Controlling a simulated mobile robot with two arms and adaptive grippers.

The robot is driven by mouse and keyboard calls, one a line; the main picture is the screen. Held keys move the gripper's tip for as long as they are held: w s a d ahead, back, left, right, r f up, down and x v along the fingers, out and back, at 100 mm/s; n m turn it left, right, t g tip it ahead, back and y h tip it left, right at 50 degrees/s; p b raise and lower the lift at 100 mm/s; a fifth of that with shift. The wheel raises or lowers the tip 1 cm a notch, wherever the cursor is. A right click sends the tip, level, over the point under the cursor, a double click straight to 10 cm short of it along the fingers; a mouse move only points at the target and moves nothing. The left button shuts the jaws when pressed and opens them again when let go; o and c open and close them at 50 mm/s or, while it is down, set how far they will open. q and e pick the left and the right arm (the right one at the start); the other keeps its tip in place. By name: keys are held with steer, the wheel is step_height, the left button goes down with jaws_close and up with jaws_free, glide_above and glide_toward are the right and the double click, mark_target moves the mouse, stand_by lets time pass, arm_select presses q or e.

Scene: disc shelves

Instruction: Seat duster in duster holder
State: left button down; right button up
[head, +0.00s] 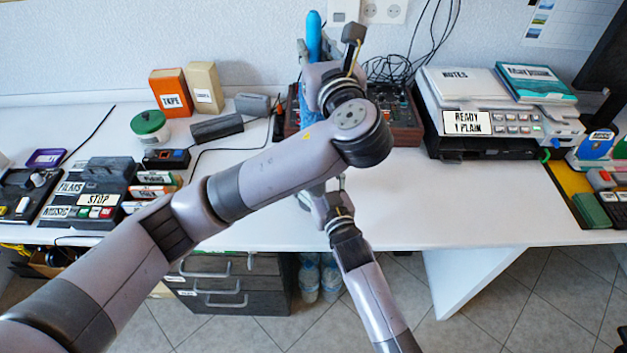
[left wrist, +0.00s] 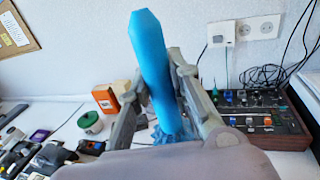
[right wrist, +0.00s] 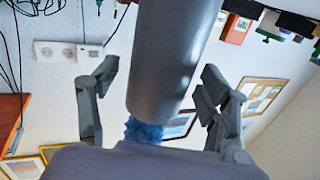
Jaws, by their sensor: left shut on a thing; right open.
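The duster (head: 314,38) stands nearly upright behind my left arm in the head view. In the left wrist view its smooth blue handle (left wrist: 149,50) points up, with fluffy blue strands below. My left gripper (left wrist: 155,72) is shut on it. My right gripper (right wrist: 160,72) is open, its fingers spread on both sides of a plain grey cylinder (right wrist: 175,55). Blue fluff (right wrist: 143,130) shows past the cylinder's end; I cannot tell whether they touch. The cylinder may be the duster holder or one of my arm links. In the head view my left arm covers this area.
A brown mixer panel (head: 405,125) is behind my left arm. Right of it stands a grey device marked READY (head: 505,123). An orange TAPE box (head: 172,92) and green-lidded jar (head: 149,126) stand left. The front middle of the white desk (head: 440,205) is clear.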

mark_target(312, 116)
arm_select(q)
steer(key=f, duration=1)
steer(key=w+f, duration=0.1)
steer(key=f, duration=0.4)
steer(key=shift+a, duration=0.2)
arm_select(e)
steer(key=shift+w+f, duration=0.4)
arm_select(q)
steer(key=shift+s+d+f+p, duration=0.1)
steer(key=shift+s+f+p, duration=0.4)
steer(key=shift+f, duration=0.1)
steer(key=shift+s+f, duration=0.1)
steer(key=shift+f, duration=0.25)
steer(key=shift+w+f, duration=0.2)
steer(key=shift+f, duration=0.05)
steer(key=c, duration=1.9)
jaws_free()
steer(key=o, duration=0.4)
steer(key=shift+s+r, duration=0.1)
steer(key=shift+o, duration=0.2)
arm_select(e)
steer(key=shift+s+r, duration=0.35)
steer(key=shift+r, duration=0.55)
steer(key=shift+f, duration=0.1)
